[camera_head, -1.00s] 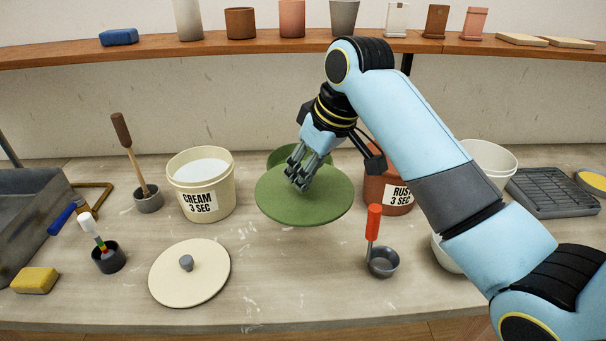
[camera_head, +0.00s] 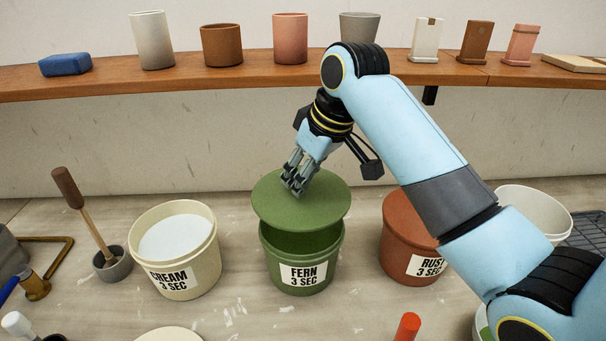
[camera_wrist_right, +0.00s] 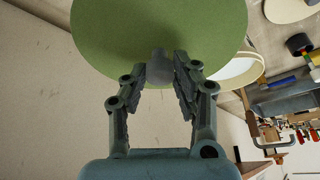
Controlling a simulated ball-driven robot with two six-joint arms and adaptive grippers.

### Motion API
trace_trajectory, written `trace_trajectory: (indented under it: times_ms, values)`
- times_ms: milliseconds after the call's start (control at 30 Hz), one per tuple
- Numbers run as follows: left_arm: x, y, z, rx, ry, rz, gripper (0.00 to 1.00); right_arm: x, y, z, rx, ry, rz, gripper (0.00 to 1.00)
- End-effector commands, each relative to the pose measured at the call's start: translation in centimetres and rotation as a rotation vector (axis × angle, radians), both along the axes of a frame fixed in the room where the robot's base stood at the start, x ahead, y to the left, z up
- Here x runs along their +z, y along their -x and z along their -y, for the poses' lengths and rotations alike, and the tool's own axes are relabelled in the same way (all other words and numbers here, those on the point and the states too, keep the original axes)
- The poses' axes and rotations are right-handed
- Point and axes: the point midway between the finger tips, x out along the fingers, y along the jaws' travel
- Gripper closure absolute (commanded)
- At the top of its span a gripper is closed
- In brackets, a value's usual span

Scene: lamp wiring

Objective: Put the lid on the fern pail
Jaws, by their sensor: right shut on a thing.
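The fern pail (camera_head: 302,262) is a green bucket labelled "FERN 3 SEC" on the table in the middle of the head view. Its green lid (camera_head: 322,208) is held above it, with a gap showing the dark inside at the front. My right gripper (camera_head: 295,186) is shut on the lid's knob, which shows as a grey stub (camera_wrist_right: 160,68) between the fingers in the right wrist view. The lid hides the pail's back rim. My left gripper is in neither view.
The open cream pail (camera_head: 180,250) stands to the left and the lidded rust pail (camera_head: 403,240) close to the right. A white bucket (camera_head: 535,212) is farther right. A stick in a grey cup (camera_head: 113,265) stands at the left. A shelf (camera_head: 200,82) with pots runs behind.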

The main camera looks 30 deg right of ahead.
Motion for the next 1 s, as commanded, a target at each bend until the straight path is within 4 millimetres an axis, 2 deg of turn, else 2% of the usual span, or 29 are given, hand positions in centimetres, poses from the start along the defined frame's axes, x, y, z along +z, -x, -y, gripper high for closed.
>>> trace_trajectory:
  times_ms: [300, 500, 700, 1000]
  values:
    - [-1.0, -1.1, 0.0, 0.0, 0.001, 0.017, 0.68, -2.9, 0.0, 0.0, -0.001, 0.0, -0.001, 1.0]
    - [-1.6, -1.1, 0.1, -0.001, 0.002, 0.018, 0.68, -4.7, 0.0, 0.0, 0.0, 0.0, -0.001, 1.0]
    - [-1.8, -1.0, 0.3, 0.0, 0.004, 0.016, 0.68, -5.4, 0.0, 0.0, 0.0, 0.0, 0.0, 1.0]
    - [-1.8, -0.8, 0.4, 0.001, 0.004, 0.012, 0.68, -5.4, 0.0, 0.0, 0.0, 0.0, 0.0, 1.0]
